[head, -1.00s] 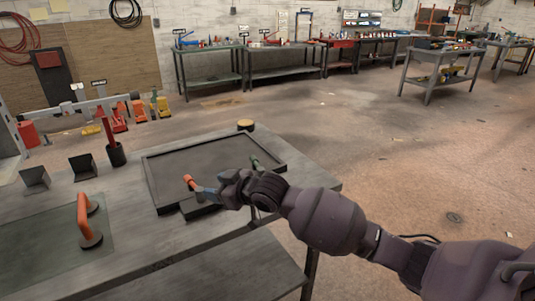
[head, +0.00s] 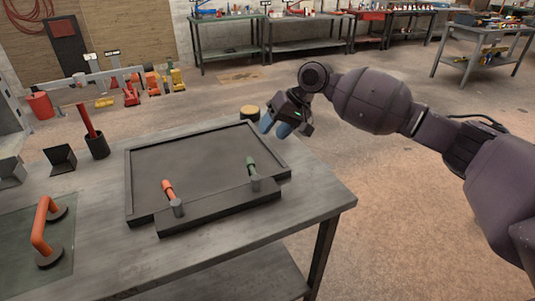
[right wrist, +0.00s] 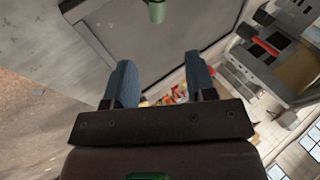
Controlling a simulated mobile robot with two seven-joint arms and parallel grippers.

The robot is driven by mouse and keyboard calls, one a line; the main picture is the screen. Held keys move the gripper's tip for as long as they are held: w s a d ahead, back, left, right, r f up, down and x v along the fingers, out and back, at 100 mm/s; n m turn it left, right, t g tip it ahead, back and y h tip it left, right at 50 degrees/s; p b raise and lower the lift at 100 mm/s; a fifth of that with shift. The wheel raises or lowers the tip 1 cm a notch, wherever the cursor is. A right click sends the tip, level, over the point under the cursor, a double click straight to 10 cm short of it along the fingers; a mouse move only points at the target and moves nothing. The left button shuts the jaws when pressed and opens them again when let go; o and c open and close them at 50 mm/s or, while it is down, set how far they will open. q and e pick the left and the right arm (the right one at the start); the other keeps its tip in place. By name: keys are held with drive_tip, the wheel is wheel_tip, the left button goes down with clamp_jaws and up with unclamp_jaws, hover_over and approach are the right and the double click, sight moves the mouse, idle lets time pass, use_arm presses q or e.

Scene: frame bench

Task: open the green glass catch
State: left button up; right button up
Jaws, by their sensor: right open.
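The green glass catch (head: 251,168) is a short handle on a grey pivot at the right part of the front bar (head: 215,206) of a dark frame (head: 133,172). Its handle points back over the frame. An orange catch (head: 168,190) sits on the same bar to its left, pointing back and a little left. My right gripper (head: 275,127), with blue fingers, is open and empty above the frame's back right corner. It is apart from the green catch. In the right wrist view the green catch (right wrist: 156,11) shows at the top edge, beyond the open fingers (right wrist: 160,78). My left gripper is not in view.
An orange arched handle (head: 42,232) stands on a green sheet at the bench's left. A dark cup (head: 97,146) holds a red-handled tool. A round yellow-topped piece (head: 250,113) stands behind the frame. The bench's front right corner is clear.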

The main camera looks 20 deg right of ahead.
sight(253, 168)
drive_tip(key=shift+m+g, duration=0.7)
drive_tip(key=shift+g, duration=0.2)
drive_tip(key=x, duration=0.3)
drive_tip(key=s+b+x, duration=0.1)
drive_tip(key=x, duration=0.2)
drive_tip(key=s+x, duration=0.1)
drive_tip(key=x, duration=0.2)
drive_tip(key=shift+a+f+b, duration=0.1)
drive_tip(key=shift+f+b, duration=0.1)
drive_tip(key=shift+b, duration=0.1)
drive_tip(key=shift+a+f, duration=0.4)
drive_tip(key=shift+f, duration=0.15)
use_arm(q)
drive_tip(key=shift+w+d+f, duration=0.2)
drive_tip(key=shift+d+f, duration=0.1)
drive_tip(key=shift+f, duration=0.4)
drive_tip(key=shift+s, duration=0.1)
use_arm(e)
drive_tip(key=shift+c, duration=0.9)
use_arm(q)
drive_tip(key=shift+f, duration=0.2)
use_arm(e)
clamp_jaws()
